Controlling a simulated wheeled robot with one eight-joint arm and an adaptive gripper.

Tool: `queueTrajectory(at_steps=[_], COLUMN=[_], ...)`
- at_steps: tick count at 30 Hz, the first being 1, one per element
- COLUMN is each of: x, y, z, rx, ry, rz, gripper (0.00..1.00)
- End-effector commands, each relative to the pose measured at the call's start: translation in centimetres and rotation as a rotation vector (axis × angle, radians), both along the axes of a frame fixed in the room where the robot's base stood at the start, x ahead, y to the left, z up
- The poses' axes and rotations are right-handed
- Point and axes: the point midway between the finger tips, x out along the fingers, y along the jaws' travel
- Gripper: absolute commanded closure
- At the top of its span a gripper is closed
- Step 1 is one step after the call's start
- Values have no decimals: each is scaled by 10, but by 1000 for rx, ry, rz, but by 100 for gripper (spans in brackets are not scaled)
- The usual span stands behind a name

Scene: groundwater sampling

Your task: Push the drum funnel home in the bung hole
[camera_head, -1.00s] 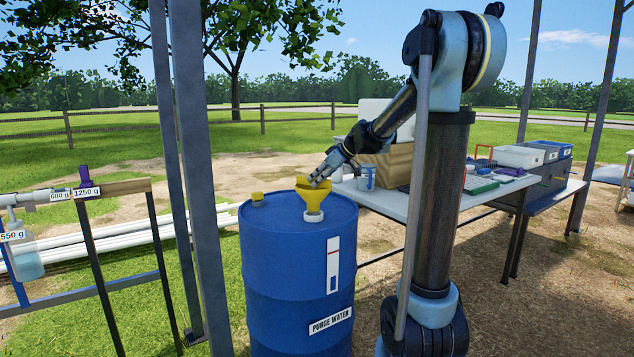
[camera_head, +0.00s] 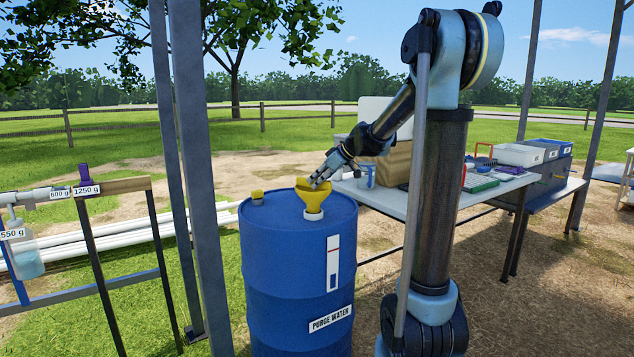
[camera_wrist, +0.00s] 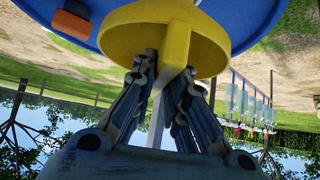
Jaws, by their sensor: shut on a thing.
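The yellow drum funnel (camera_head: 314,196) stands roughly upright on top of the blue drum (camera_head: 296,262), its lower end in a white collar (camera_head: 313,216) at the bung hole. How deep it sits is hidden by the collar. In the wrist view the fingers (camera_wrist: 168,78) close on a yellow part of the funnel (camera_wrist: 120,40), with the blue drum top (camera_wrist: 265,15) behind.
A grey post (camera_head: 200,160) stands left of the drum. A table (camera_head: 420,205) with a cup (camera_head: 366,176) and bins (camera_head: 520,155) is behind my arm. A weighing rack (camera_head: 90,200) is at left.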

Motion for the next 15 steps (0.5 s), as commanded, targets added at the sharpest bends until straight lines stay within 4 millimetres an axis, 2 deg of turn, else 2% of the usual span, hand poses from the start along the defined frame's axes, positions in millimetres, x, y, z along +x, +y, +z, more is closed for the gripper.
queueTrajectory(at_steps=[15], x=[0], y=[0], z=[-11], rx=[0], ry=[0], rz=[0], gripper=[100])
